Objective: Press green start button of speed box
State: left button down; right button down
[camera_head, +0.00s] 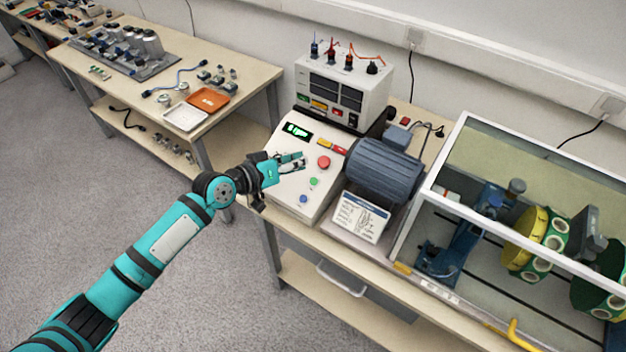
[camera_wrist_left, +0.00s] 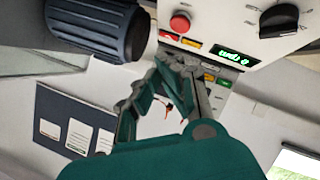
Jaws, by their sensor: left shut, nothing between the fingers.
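The speed box (camera_head: 296,190) is a white box with a sloped front on the bench. It has a lit green display (camera_head: 297,131), a red button (camera_head: 323,162), a green button (camera_head: 314,182) and a blue button (camera_head: 303,199). My left gripper (camera_head: 300,160) is shut and empty, over the panel, left of the red button and up-left of the green one. I cannot tell its exact height above the panel. In the left wrist view the gripper (camera_wrist_left: 172,64) shows below the red button and left of the display; the green button does not show clearly. My right gripper is not in view.
A grey motor (camera_head: 383,170) stands right of the box, with a printed card (camera_head: 360,217) in front. A supply unit (camera_head: 342,88) with cables stands behind. A clear-walled enclosure (camera_head: 450,145) is at right. A side bench holds an orange tray (camera_head: 208,99) and parts.

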aim_at(314, 181)
pick_arm(q)
jog(key=f+b, duration=0.2)
jog(key=w+d+f+b, duration=0.1)
jog(key=f+b, duration=0.1)
jog(key=b, duration=0.1)
jog(key=w+d+f+b, duration=0.1)
jog(key=f+b, duration=0.1)
jog(key=f, duration=0.1)
jog(key=shift+w, duration=0.25)
jog(key=shift+w+d+f+b, duration=0.1)
jog(key=shift+w+f+b, duration=0.15)
jog(key=shift+f+b, duration=0.4)
dwell(0.7)
jog(key=shift+w+d+f+b, duration=0.1)
jog(key=shift+w+f+b, duration=0.1)
jog(key=shift+b, duration=0.4)
jog(key=shift+w+d+f+b, duration=0.1)
jog(key=shift+f+b, duration=0.3)
jog(key=shift+b, duration=0.2)
dwell(0.4)
dwell(0.3)
jog(key=shift+s+r+p, duration=0.35)
jog(key=shift+r+p, duration=0.4)
jog(key=shift+p, duration=0.15)
